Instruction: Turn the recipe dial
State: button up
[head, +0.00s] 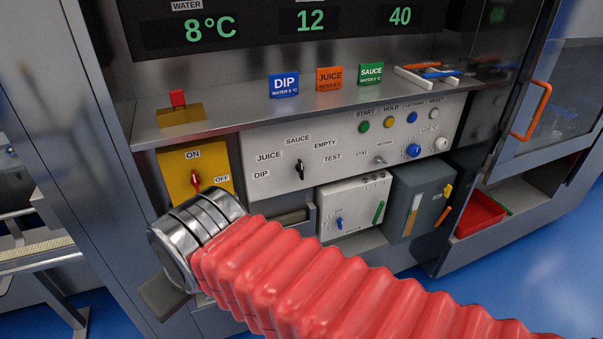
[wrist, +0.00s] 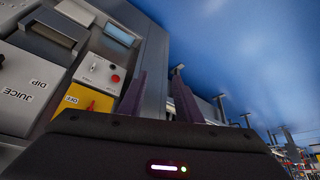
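The recipe dial (head: 300,168) is a small black knob on the light grey control panel in the head view. The labels DIP, JUICE, SAUCE, EMPTY and TEST surround it, and its pointer stands roughly upright, nearest SAUCE. In the wrist view, the DIP and JUICE labels show at the left, with a dark knob cut by the picture edge. My gripper (wrist: 160,78) is open, its two purple fingers apart with nothing seen between them. It points past the panel, away from the dial. In the head view, my red-sleeved arm lies below and in front of the panel, and the fingers cannot be made out.
A yellow ON/OFF switch box (head: 193,172) with a red handle is left of the dial. A white box (head: 352,207) and a grey box (head: 418,205) sit below the panel. The shelf (head: 235,113) above holds coloured signs. A cabinet with an orange handle (head: 531,111) stands right.

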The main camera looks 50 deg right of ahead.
jog(key=shift+o, duration=0.6)
jog(key=w+d+f+m+t+h, duration=0.1)
jog(key=w+d+f+t+h, duration=0.15)
jog(key=w+d, duration=0.75)
jog(key=w+d+f+m+t+h, duration=0.2)
jog(key=w+d+h, duration=0.1)
jog(key=d, duration=1.2)
jog(key=s+d+f+t+h, duration=0.1)
jog(key=d+f, duration=0.1)
jog(key=d, duration=0.4)
jog(key=s+d+f+t+h, duration=0.1)
jog(key=d+f, duration=0.2)
jog(key=d, duration=0.4)
jog(key=s+d+f+m+t+h, duration=0.1)
jog(key=s+d+m+t, duration=0.1)
jog(key=s, duration=0.7)
jog(key=shift+d+f+t+h, duration=0.4)
jog(key=shift+d+t, duration=0.25)
jog(key=shift+d, duration=0.55)
